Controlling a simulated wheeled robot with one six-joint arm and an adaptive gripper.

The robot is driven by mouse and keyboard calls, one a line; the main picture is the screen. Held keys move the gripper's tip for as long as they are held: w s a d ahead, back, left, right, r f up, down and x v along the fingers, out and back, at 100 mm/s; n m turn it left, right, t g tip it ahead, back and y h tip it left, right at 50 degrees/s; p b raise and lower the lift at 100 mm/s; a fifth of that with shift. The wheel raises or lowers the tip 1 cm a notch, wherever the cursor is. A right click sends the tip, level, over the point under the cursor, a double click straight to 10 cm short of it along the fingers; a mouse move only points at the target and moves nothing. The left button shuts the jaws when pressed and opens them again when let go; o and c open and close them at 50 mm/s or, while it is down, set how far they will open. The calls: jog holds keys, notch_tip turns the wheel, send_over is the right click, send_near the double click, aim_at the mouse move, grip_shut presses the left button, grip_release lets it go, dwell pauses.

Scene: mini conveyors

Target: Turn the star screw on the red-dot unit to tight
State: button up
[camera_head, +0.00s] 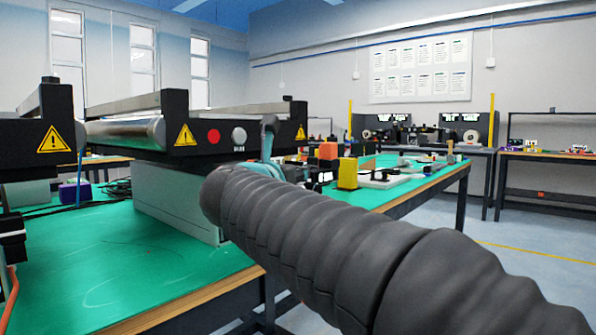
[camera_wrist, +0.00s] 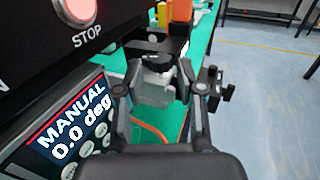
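In the wrist view a dark knob with a lobed rim, which looks like the star screw (camera_wrist: 158,62), sits ahead between the fingertips of my gripper (camera_wrist: 160,78). The fingers are spread, one on each side of the knob; I cannot tell whether either touches it. A pale block shows just below the knob. A display (camera_wrist: 70,125) at left reads "MANUAL 0.0 deg". In the head view a black conveyor end (camera_head: 180,153) carries a red round spot (camera_head: 213,136) beside a grey button (camera_head: 239,135). My dark sleeved arm hides much of the front there.
A lit red STOP button (camera_wrist: 80,8) is on the dark panel at upper left in the wrist view. A black clamp-like part (camera_wrist: 211,84) stands right of my gripper. In the head view a yellow block (camera_head: 348,174) stands on the green table (camera_head: 125,260), whose left front is mostly clear.

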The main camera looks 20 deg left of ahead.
jog(key=s, duration=0.8)
jog(key=shift+s, duration=0.2)
jog(key=w+d+r+n+t+y+p, duration=0.2)
jog(key=w+d+r+n+y, duration=0.25)
jog(key=n, duration=0.45)
jog(key=s+d+f+n+g+y+p, duration=0.2)
jog(key=s+d+n+g+y+p, duration=0.15)
jog(key=d+n, duration=0.55)
jog(key=s+d+f+n+g+h+p, duration=0.1)
jog(key=s+d+f+n+g+h, duration=0.1)
jog(key=s+d+f+n, duration=0.4)
jog(key=s+d+f+n+g+h+p, duration=0.1)
jog(key=s+d+f+n+g+h, duration=0.2)
jog(key=d+f, duration=0.6)
jog(key=s+d+f+n+g+h+p, duration=0.1)
jog(key=s+d+f+n+g, duration=0.5)
jog(key=f, duration=0.8)
jog(key=s+d+n+h, duration=0.1)
jog(key=s+d+n, duration=0.1)
jog(key=s+n, duration=0.1)
jog(key=shift+s+d+h+p, duration=0.3)
jog(key=shift+s+d, duration=0.05)
jog(key=shift+s, duration=0.35)
jog(key=shift+a, duration=0.15)
